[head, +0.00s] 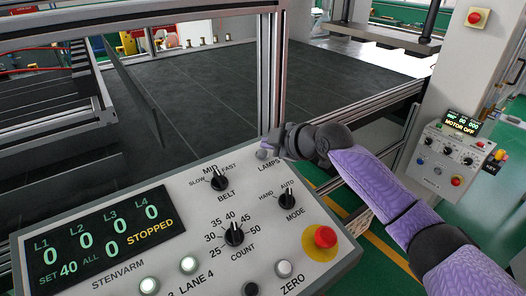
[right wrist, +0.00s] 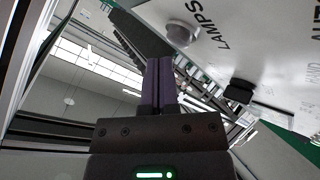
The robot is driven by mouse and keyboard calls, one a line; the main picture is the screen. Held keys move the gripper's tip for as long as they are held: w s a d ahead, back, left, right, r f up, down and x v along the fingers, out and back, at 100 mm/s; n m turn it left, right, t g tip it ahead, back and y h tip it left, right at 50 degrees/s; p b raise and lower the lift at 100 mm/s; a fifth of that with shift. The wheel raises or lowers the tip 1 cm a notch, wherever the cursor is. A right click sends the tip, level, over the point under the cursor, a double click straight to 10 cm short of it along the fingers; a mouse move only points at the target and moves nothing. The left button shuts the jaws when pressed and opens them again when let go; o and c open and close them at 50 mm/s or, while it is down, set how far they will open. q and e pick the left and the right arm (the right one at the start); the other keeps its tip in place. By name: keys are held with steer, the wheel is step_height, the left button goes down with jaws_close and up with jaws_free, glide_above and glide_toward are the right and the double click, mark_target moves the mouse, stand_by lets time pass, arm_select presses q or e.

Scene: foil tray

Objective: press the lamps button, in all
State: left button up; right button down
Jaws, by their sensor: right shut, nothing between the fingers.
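The lamps button (head: 261,154) is a pale round push button near the top edge of the grey control panel (head: 150,215), beside the word LAMPS. It also shows in the right wrist view (right wrist: 182,33), unlit. My right gripper (head: 272,146) is shut and empty, at the panel's top edge right by the button, partly overlapping it in the head view. In the right wrist view its closed purple fingers (right wrist: 160,65) point to just below the button, with a gap in the picture. I cannot tell whether they touch. My left gripper is out of view.
The panel also has a STOPPED display (head: 98,241), a belt knob (head: 219,181), a mode knob (head: 287,200), a count knob (head: 234,233) and a red stop button (head: 325,237). A metal frame post (head: 271,80) rises just behind my right gripper.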

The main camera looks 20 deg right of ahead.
steer(key=shift+w+f+b, duration=0.1)
steer(key=shift+f+b, duration=0.2)
steer(key=shift+f, duration=0.1)
steer(key=shift+w+a+f+b, duration=0.1)
steer(key=shift+f+b, duration=0.35)
stand_by(0.5)
stand_by(0.3)
steer(key=shift+s+r+p, duration=0.2)
steer(key=shift+r+p, duration=0.65)
steer(key=shift+p, duration=0.05)
steer(key=shift+r, duration=0.1)
steer(key=r+p, duration=0.1)
steer(key=s+r+p, duration=0.1)
steer(key=r+p, duration=0.2)
steer(key=p, duration=0.1)
steer(key=shift+s+d+r, duration=0.2)
steer(key=shift+d+r, duration=0.1)
steer(key=shift+d, duration=0.05)
